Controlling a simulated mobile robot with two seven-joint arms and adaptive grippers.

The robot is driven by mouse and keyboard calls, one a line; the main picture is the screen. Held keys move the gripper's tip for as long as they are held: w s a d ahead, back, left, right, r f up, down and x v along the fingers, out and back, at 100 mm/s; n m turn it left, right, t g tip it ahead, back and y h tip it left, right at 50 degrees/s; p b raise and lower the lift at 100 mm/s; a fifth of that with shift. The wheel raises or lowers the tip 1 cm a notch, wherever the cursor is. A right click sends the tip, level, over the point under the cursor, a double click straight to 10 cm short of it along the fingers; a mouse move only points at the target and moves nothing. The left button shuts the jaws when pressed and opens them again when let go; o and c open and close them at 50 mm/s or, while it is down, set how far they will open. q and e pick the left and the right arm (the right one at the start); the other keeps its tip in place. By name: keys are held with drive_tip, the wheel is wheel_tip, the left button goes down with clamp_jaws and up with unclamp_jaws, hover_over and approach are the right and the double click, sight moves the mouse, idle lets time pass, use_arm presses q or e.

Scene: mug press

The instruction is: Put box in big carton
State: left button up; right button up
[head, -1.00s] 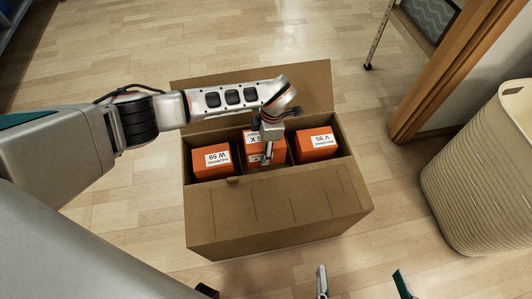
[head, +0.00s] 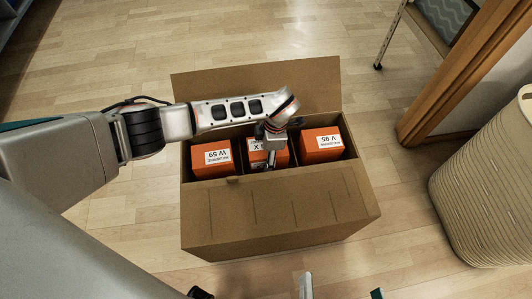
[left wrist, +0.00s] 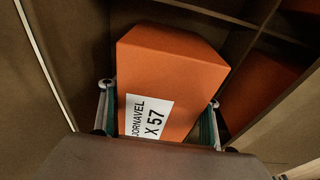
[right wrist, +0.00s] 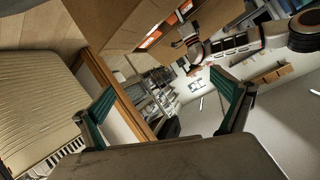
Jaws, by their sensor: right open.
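The big carton (head: 275,212) stands open on the floor. In its middle compartment is an orange box labelled X 57 (head: 256,145), partly hidden by my left gripper (head: 270,160). In the left wrist view this box (left wrist: 172,70) looks tilted. My left gripper (left wrist: 158,120) has one finger on each side of it; I cannot tell whether both fingers press on it. My right gripper (head: 341,291) is at the bottom edge of the head view. It is open and empty in the right wrist view (right wrist: 168,110).
Orange boxes W 59 (head: 212,168) and V 95 (head: 320,155) sit in the left and right compartments. The carton's back flap (head: 255,90) stands up behind my left arm. A pale woven basket (head: 490,180) and a wooden post (head: 455,75) are at right.

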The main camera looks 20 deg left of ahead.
use_arm(q)
drive_tip(key=shift+o, duration=0.8)
drive_tip(key=shift+r, duration=0.1)
use_arm(e)
drive_tip(key=shift+r, duration=0.1)
